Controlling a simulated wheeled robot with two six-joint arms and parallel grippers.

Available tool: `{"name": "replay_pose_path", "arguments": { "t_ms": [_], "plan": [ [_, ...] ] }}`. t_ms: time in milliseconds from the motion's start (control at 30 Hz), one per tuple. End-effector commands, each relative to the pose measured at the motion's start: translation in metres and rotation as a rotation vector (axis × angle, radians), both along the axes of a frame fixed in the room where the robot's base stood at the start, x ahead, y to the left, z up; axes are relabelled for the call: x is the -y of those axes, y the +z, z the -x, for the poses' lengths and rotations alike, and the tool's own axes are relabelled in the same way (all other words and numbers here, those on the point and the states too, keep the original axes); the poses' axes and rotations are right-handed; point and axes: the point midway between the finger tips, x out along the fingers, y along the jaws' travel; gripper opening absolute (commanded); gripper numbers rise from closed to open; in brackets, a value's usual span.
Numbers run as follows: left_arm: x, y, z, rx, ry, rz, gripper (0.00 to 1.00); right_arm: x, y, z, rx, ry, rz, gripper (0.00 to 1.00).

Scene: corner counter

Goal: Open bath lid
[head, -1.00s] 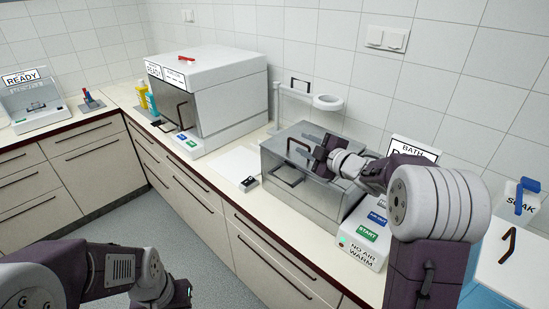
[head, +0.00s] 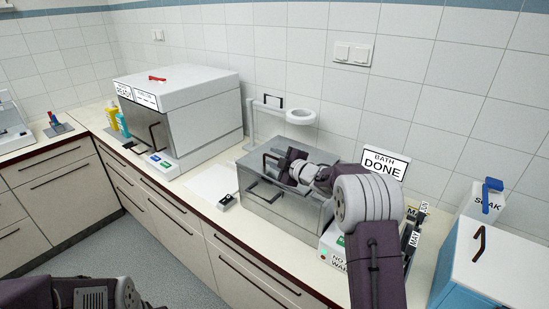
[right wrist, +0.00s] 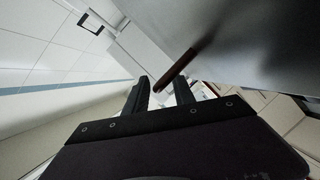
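The bath is a grey metal box (head: 305,214) on the counter, and its lid looks shut. A dark bar handle (head: 271,164) stands on the lid's left part, and another dark handle (head: 262,190) is on the front. My right gripper (head: 281,164) is over the lid beside the lid handle, partly hidden by its own wrist. In the right wrist view its two dark fingers (right wrist: 160,88) are apart, with a dark reddish bar (right wrist: 175,70) at the fingertips, not visibly clamped. My left gripper is out of view; only part of my left arm shows at the bottom left.
A sign reading BATH DONE (head: 385,172) stands behind the bath. A white ring holder (head: 301,117) is at the back. A large white-grey box device (head: 190,110) stands left, and a blue-and-white SOAK box (head: 485,250) right. A small dark device (head: 228,201) lies left of the bath.

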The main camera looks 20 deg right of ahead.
Motion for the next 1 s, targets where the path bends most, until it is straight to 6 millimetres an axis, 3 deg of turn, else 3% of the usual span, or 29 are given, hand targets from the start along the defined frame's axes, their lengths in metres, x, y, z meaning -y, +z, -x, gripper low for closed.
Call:
{"name": "replay_pose_path", "arguments": {
  "t_ms": [100,200,233,1000],
  "plan": [
    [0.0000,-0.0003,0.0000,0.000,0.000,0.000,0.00,0.0001,-0.0002,0.0002,0.000,0.000,0.000,0.31],
    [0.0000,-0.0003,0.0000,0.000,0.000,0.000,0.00,0.0001,-0.0002,0.0003,0.000,0.000,0.000,0.03],
    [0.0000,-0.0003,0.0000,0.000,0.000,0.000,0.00,0.0001,-0.0002,0.0003,0.000,0.000,0.000,0.00],
    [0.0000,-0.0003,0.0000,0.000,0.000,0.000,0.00,0.0000,-0.0002,0.0006,-0.001,0.001,0.000,0.00]
  ]
}}
